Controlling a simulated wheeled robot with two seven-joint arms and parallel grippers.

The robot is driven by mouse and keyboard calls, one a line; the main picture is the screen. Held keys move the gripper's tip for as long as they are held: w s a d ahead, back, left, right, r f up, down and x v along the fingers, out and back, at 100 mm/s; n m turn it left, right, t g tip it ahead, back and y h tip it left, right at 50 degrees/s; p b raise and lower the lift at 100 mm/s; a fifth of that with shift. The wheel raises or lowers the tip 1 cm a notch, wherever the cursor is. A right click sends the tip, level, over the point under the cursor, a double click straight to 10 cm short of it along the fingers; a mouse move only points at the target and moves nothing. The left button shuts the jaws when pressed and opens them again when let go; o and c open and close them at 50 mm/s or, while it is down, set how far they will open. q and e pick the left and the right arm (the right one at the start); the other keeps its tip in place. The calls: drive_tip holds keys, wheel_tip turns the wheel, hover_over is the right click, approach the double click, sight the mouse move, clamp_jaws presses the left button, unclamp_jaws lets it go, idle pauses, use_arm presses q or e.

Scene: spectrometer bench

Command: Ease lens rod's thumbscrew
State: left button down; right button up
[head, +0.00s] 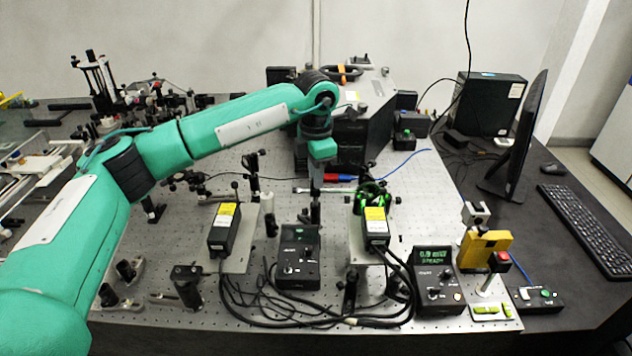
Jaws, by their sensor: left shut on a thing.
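My left arm reaches in from the left, and its gripper (316,184) points down over the middle of the optical bench (190,225). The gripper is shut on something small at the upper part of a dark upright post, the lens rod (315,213). The thumbscrew itself is hidden by the fingers, and how far it is turned cannot be told. The lens is not clearly visible. My right gripper is not in view.
Two control boxes, one dark (299,257) and one showing "0.0 mW STEADY" (436,280), stand in front with looping black cables. Two yellow-labelled boxes (224,229) (375,228) flank the post. A green-ringed mount (373,194) is right of the gripper; a monitor (517,135) is farther right.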

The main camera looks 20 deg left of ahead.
use_arm(q)
drive_tip(key=shift+n, duration=0.5)
drive_tip(key=shift+w+n+b, duration=0.1)
drive_tip(key=shift+n+b, duration=0.6)
drive_tip(key=shift+n, duration=0.2)
drive_tip(key=shift+r+n+b, duration=0.15)
drive_tip(key=shift+n+b, duration=0.5)
drive_tip(key=shift+n, duration=0.95)
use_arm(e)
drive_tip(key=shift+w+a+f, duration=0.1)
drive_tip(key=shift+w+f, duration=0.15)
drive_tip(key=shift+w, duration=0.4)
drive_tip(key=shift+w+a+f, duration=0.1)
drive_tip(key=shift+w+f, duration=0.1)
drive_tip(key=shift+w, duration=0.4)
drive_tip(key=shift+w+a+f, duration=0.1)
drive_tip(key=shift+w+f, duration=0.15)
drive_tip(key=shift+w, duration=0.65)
use_arm(q)
drive_tip(key=c, duration=1.4)
unclamp_jaws()
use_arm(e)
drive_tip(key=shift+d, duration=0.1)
